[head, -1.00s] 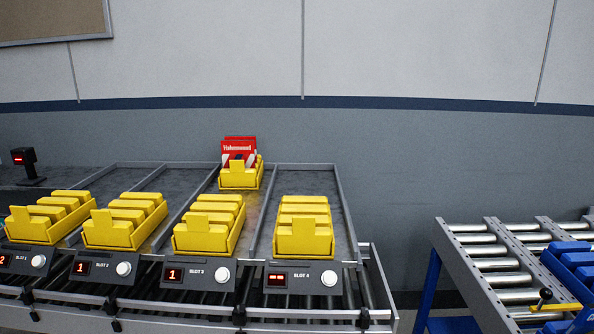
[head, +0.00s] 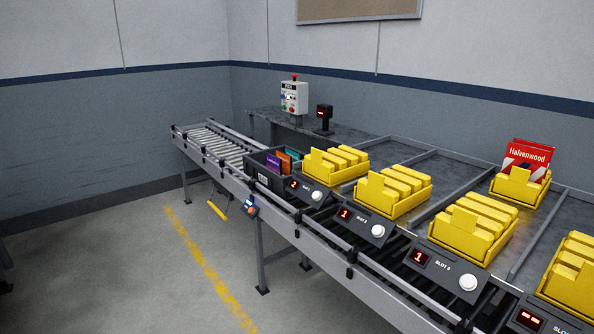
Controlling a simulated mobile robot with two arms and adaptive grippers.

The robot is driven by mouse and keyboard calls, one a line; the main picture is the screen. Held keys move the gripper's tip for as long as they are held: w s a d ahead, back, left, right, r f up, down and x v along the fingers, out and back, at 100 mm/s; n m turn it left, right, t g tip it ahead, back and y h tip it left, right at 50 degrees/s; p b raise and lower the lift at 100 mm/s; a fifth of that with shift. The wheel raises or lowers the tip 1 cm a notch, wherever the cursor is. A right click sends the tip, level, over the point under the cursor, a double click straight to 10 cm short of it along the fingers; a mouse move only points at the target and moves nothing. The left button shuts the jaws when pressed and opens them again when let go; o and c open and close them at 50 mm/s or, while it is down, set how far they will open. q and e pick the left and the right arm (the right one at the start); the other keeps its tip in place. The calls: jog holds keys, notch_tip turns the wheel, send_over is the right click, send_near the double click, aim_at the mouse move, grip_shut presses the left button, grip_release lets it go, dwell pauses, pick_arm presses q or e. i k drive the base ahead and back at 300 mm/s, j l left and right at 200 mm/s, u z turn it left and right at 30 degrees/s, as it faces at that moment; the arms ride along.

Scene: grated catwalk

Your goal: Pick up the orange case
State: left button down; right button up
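An orange case (head: 283,160) stands upright in a dark grey tote (head: 264,178) on the roller conveyor. It sits between a purple case (head: 273,163) and a teal case (head: 293,153); its lower part is hidden by the tote's wall. Neither of my grippers shows in the head view.
Several yellow bins (head: 392,190) stand on the sloped rack behind slot panels with displays and white buttons. A red Halvenwood box (head: 527,158) is in a rear bin. A control box (head: 294,97) and a scanner (head: 323,118) stand behind the conveyor (head: 215,145). The floor (head: 130,260) at left is clear.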

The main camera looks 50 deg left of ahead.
aim_at(287, 160)
jog(key=u, duration=1.7)
jog(key=i+j, duration=0.15)
jog(key=i, duration=0.15)
jog(key=i+j+u, duration=0.1)
jog(key=i+j, duration=0.05)
jog(key=i, duration=0.1)
